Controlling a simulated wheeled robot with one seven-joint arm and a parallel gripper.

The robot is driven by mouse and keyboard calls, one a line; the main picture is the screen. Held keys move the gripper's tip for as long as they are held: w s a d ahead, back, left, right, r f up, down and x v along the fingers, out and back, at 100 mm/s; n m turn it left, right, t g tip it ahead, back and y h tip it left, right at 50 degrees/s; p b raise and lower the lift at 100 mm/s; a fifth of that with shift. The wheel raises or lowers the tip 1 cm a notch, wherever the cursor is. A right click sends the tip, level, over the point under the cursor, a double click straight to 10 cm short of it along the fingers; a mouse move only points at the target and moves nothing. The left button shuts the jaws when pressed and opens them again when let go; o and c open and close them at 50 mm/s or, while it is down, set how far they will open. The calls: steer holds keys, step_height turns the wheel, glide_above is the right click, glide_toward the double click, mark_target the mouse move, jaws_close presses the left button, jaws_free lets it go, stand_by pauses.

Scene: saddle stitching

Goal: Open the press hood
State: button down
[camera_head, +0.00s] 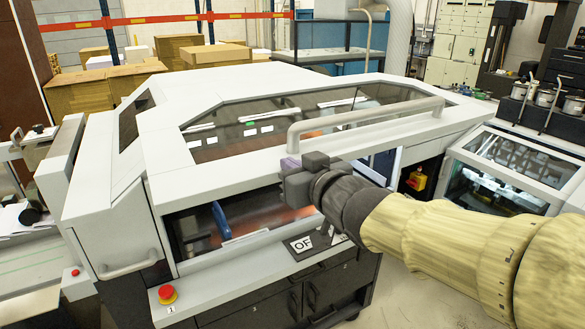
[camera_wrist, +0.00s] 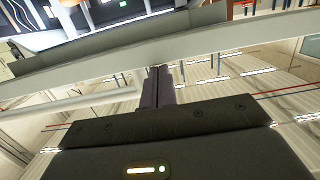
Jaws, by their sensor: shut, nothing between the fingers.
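The press hood (camera_head: 160,130) is a large white cover with dark sloping windows, and a long pale bar handle (camera_head: 370,116) runs along its front. A dark gap below its front edge shows a blue part and an orange glow inside the machine. My gripper (camera_head: 290,164) is shut and empty, just below the left end of the handle at the hood's front edge. In the wrist view my shut fingers (camera_wrist: 158,86) point up against or close to a pale beam (camera_wrist: 210,42) of the hood. I cannot tell whether they touch it.
A side handle (camera_head: 128,267) is on the left. Another windowed machine (camera_head: 510,165) stands at right. Cardboard boxes (camera_head: 105,88) stand behind.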

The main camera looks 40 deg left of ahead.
step_height(320, 180, down, 14)
steer(key=t+y+b, duration=0.1)
steer(key=y+b, duration=0.1)
steer(key=b, duration=1.9)
steer(key=shift+y+b, duration=0.3)
steer(key=shift+r, duration=0.25)
steer(key=s+d+r, duration=0.1)
steer(key=s+d, duration=0.1)
steer(key=d, duration=0.3)
steer(key=s+d+r+p, duration=0.1)
steer(key=s+d, duration=0.1)
steer(key=d, duration=0.3)
steer(key=shift+s+d+r, duration=0.2)
steer(key=shift+d+r, duration=0.05)
steer(key=shift+d, duration=0.1)
